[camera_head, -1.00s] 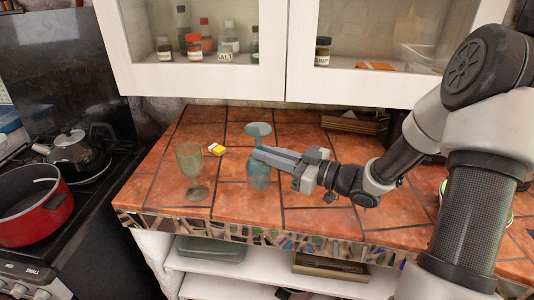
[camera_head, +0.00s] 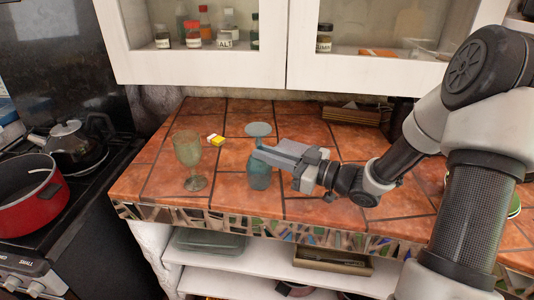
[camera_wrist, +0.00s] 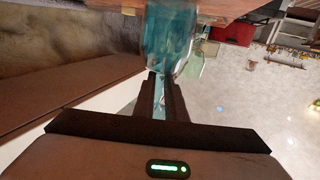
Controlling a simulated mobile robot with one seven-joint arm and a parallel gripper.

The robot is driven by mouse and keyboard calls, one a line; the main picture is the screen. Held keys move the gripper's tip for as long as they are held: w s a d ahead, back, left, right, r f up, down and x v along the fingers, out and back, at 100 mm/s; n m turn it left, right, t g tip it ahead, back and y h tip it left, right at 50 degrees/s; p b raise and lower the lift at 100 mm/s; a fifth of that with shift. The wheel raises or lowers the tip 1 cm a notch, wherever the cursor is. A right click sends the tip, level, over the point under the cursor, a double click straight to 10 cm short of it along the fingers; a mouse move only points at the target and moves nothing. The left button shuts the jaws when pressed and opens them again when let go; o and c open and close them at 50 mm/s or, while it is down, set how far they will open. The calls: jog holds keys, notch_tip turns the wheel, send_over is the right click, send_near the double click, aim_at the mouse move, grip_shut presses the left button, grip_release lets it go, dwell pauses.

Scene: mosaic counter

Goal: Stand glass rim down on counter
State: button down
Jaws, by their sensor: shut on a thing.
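A blue-tinted stemmed glass (camera_head: 259,175) is upside down over the middle of the tiled counter (camera_head: 225,193), with its round foot on top and its bowl below. My gripper (camera_head: 259,151) comes in from the right and is shut on its stem, between foot and bowl. The glass looks upright; I cannot tell whether its rim touches the tiles. In the wrist view the blue bowl (camera_wrist: 168,48) stands just beyond the fingertips (camera_wrist: 160,78), and its rim is not clearly seen.
A greenish goblet (camera_head: 188,150) stands foot down to the left of the blue glass. A small yellow and white item (camera_head: 215,140) lies behind them. A red pot (camera_head: 30,198) is on the stove at left. A dark tray (camera_head: 352,114) lies at the back, under white cupboards.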

jog(key=shift+f, duration=0.35)
jog(key=c, duration=1.7)
grip_release()
